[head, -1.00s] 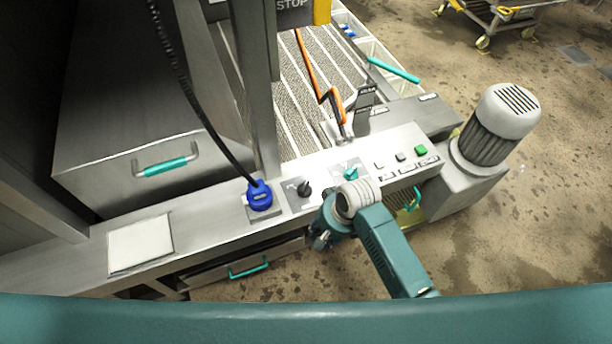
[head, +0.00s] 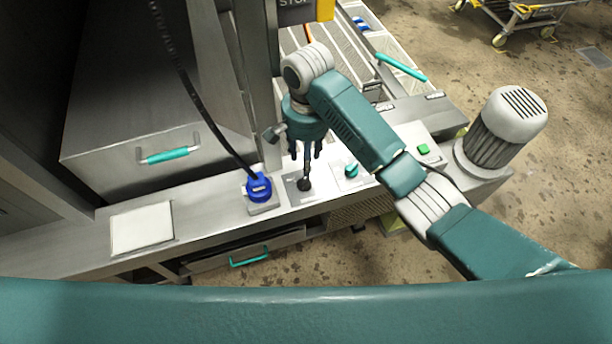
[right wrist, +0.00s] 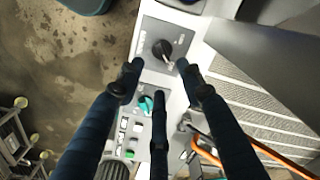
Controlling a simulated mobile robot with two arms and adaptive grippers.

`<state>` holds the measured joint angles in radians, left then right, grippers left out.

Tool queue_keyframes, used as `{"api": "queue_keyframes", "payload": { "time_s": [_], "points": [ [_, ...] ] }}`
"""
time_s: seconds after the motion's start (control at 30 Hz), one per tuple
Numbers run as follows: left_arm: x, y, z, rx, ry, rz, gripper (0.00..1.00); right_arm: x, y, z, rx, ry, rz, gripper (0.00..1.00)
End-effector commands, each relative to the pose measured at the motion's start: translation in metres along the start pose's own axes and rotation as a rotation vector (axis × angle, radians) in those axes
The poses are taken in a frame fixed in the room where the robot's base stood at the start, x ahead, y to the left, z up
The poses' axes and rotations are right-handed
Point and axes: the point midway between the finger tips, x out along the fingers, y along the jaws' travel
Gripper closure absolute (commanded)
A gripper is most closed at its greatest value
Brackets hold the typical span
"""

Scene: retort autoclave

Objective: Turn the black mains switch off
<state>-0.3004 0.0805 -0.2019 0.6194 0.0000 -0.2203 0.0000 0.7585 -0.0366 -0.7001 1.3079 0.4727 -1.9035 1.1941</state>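The black mains switch (head: 304,184) is a black rotary knob on a grey plate on the steel ledge, between the blue plug and the teal knob. It also shows in the right wrist view (right wrist: 163,50), near the top, with markings on the plate too small to read. My right gripper (head: 306,157) points down just above and behind the switch. In the right wrist view its fingers (right wrist: 160,84) are spread and empty, and the knob lies beyond the fingertips. I cannot tell whether any finger touches it. My left gripper is not in view.
A blue plug (head: 259,187) with a black cable sits left of the switch. A teal knob (head: 351,170) is just right of it, then a green button (head: 423,149). A grey motor (head: 506,122) stands at the right. A white pad (head: 142,227) lies on the left ledge.

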Motion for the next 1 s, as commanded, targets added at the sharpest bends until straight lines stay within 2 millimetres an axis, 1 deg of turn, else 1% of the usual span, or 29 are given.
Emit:
{"api": "queue_keyframes", "payload": {
  "time_s": [0.07, 0.17, 0.27, 0.5, 0.6, 0.7, 0.83, 1.0],
  "points": [
    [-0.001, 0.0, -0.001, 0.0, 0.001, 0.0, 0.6, -0.002, 0.0, -0.002, 0.013, 0.002, 0.013, 0.62],
    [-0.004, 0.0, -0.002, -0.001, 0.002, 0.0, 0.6, 0.006, 0.001, -0.002, 0.017, 0.0, 0.017, 0.62],
    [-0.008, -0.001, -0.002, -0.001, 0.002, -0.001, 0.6, 0.021, 0.001, -0.002, 0.017, 0.0, 0.017, 0.62],
    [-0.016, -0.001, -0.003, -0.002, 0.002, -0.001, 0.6, 0.068, 0.002, -0.002, 0.016, 0.001, 0.016, 0.62],
    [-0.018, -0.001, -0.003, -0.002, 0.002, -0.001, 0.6, 0.084, 0.002, -0.002, 0.014, 0.001, 0.016, 0.62],
    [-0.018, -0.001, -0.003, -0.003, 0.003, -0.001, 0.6, 0.095, 0.001, -0.002, 0.015, 0.001, 0.014, 0.62],
    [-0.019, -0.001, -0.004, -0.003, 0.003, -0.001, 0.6, 0.103, 0.001, -0.002, 0.014, 0.002, 0.013, 0.62],
    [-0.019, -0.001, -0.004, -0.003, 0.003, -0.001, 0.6, 0.104, 0.001, -0.002, 0.013, 0.002, 0.012, 0.62]
  ]
}}
